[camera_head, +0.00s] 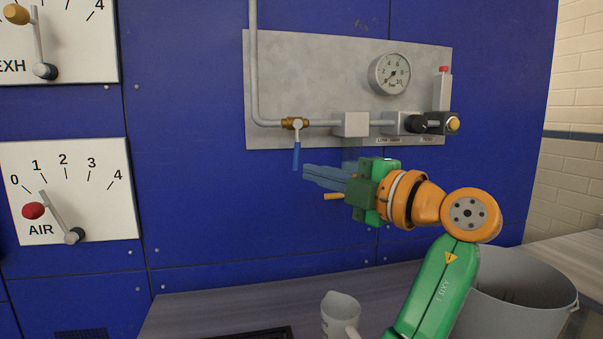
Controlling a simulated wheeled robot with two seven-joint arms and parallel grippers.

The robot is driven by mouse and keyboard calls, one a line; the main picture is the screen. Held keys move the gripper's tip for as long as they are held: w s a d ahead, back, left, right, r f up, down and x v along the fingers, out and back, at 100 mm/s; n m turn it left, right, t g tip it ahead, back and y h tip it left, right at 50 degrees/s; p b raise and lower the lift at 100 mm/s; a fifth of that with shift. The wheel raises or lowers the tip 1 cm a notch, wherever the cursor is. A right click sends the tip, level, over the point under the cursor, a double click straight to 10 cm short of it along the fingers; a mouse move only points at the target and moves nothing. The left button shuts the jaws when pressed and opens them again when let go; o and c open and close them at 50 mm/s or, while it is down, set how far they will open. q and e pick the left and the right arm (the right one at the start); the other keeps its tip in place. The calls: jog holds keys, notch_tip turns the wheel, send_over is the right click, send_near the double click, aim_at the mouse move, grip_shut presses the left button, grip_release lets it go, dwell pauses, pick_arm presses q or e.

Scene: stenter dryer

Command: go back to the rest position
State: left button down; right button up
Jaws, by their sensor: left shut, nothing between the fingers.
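My left gripper (308,175) is in front of the blue panel, with its fingers pointing left. Its fingers are together and hold nothing. The fingertips are just right of and below the blue handle (296,157) of a brass valve (294,123). The handle hangs straight down. My green and orange arm (437,283) rises from the bottom, right of the middle. My right gripper is not in view.
A grey plate (315,75) carries a pressure gauge (390,74) and pipework. The AIR dial (85,205) and EXH dial (75,60) are at left. A grey bucket (515,300) is at right behind my arm.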

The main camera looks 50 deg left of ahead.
pick_arm(q)
jog(key=shift+s+d+r, duration=0.1)
jog(key=shift+s+d, duration=0.05)
jog(key=shift+d, duration=0.1)
jog(key=shift+a, duration=0.1)
